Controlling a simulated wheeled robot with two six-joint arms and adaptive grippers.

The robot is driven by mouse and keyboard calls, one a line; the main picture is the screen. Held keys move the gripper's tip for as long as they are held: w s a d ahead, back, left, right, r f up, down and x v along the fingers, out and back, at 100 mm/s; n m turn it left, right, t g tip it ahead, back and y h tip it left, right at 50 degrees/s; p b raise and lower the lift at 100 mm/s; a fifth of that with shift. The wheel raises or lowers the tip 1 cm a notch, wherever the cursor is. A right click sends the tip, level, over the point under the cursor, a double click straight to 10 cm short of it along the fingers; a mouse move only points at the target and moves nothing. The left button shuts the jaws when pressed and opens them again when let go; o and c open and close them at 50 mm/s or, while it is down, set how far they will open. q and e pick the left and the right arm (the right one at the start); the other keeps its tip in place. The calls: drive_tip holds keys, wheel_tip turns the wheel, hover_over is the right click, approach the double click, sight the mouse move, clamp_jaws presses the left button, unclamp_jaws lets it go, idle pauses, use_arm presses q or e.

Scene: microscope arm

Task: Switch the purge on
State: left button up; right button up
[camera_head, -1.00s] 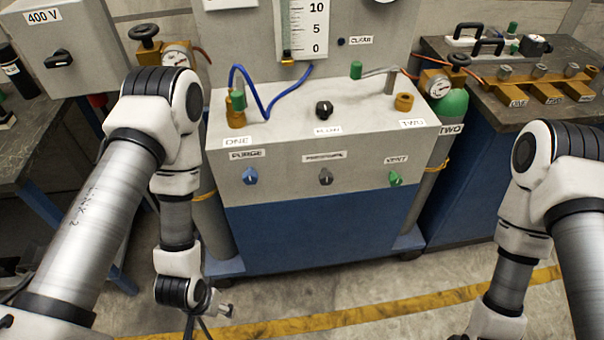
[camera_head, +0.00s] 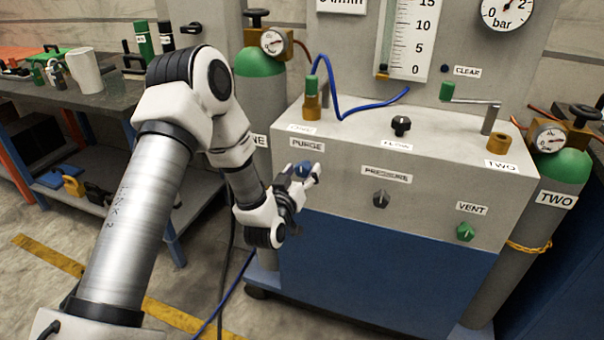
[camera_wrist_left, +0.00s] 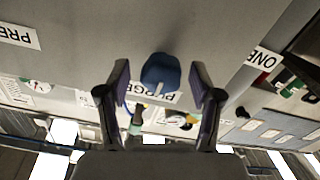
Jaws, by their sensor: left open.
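The purge knob (camera_head: 302,168) is blue and sits on the grey cabinet's front face, under the PURGE label (camera_head: 308,145). My left gripper (camera_head: 311,172) is right at it and partly covers it in the head view. In the left wrist view, the blue knob (camera_wrist_left: 160,74) shows between the two spread fingers of my left gripper (camera_wrist_left: 160,66), with a visible space on each side. A pale pointer line on the knob points toward the PURGE label (camera_wrist_left: 152,93). My right gripper is out of view.
A black flow knob (camera_head: 401,125), a blue hose (camera_head: 345,108) and fittings are on top. Green-topped cylinders (camera_head: 260,88) flank the cabinet. A workbench (camera_head: 110,97) stands at left.

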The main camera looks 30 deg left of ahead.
use_arm(q)
drive_tip(key=shift+a+f, duration=0.1)
drive_tip(key=c, duration=1.1)
drive_tip(key=shift+c, duration=0.2)
